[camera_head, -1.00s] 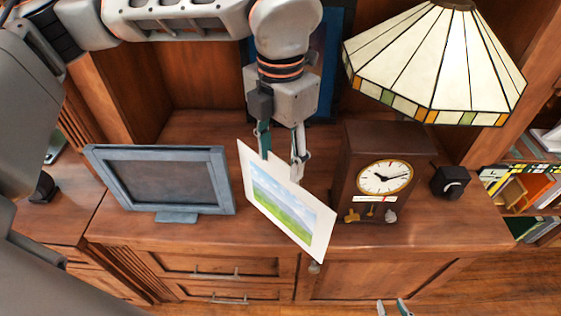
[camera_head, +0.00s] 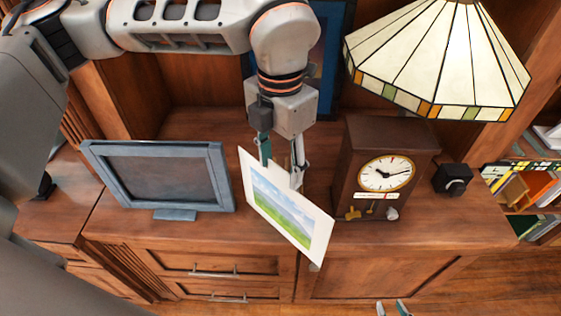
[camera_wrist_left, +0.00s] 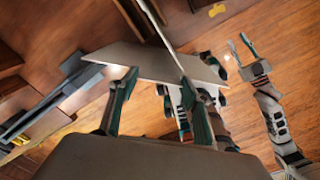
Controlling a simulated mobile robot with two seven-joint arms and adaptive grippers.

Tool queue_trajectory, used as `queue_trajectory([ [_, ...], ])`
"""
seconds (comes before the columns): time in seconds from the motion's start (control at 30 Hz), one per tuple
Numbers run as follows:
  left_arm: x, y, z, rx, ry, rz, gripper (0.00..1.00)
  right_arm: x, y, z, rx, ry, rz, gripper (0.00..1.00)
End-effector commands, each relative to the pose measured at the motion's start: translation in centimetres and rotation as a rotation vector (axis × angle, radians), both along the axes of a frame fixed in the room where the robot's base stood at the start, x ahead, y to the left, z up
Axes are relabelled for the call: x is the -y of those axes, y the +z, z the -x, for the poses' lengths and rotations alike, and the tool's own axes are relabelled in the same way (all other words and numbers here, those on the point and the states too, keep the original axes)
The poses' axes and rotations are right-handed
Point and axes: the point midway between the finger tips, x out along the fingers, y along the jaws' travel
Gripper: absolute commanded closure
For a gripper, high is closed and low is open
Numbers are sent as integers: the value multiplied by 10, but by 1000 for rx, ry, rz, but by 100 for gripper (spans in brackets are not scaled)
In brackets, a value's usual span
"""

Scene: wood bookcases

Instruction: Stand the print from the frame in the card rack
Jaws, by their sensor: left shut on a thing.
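The print (camera_head: 285,212), a white-bordered sheet with a green field and blue sky, is tilted in the air above the cabinet's front edge. My left gripper (camera_head: 281,160) is shut on the print near its upper edge, and the sheet partly hides its fingertips. Its fingers (camera_wrist_left: 157,90) also show in the left wrist view. The blue-grey frame (camera_head: 217,180) stands upright on the cabinet top left of the print, its panel dark and without a picture. My right gripper (camera_head: 392,308) shows only its fingertips at the bottom edge, apart and empty. I cannot make out a card rack.
A dark wooden clock (camera_head: 350,165) stands close to the right of the print. A stained-glass lamp (camera_head: 435,60) hangs over the right side, with a small black box (camera_head: 453,180) below it. Bare cabinet top (camera_head: 195,125) lies behind the frame.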

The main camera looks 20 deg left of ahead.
Motion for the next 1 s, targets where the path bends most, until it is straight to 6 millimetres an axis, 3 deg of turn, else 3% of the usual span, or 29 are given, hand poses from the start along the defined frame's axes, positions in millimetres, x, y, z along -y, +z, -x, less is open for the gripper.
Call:
queue_trajectory([
  [0.03,0,1,0,1,0,0,74,0,0,0,-1,0,0,72],
  [0.07,0,1,0,1,0,0,44,0,0,0,-1,0,0,72],
  [0.1,0,1,0,1,0,0,35,0,0,0,-1,0,0,72],
  [0.47,0,2,0,1,0,0,35,0,2,0,0,0,0,72],
  [0.63,0,13,0,1,0,0,35,0,15,-2,7,0,1,72],
  [0.77,1,34,-2,7,1,2,35,0,17,-4,14,0,-2,72],
  [1.0,0,86,-1,6,0,1,35,0,11,-3,9,0,-1,72],
])
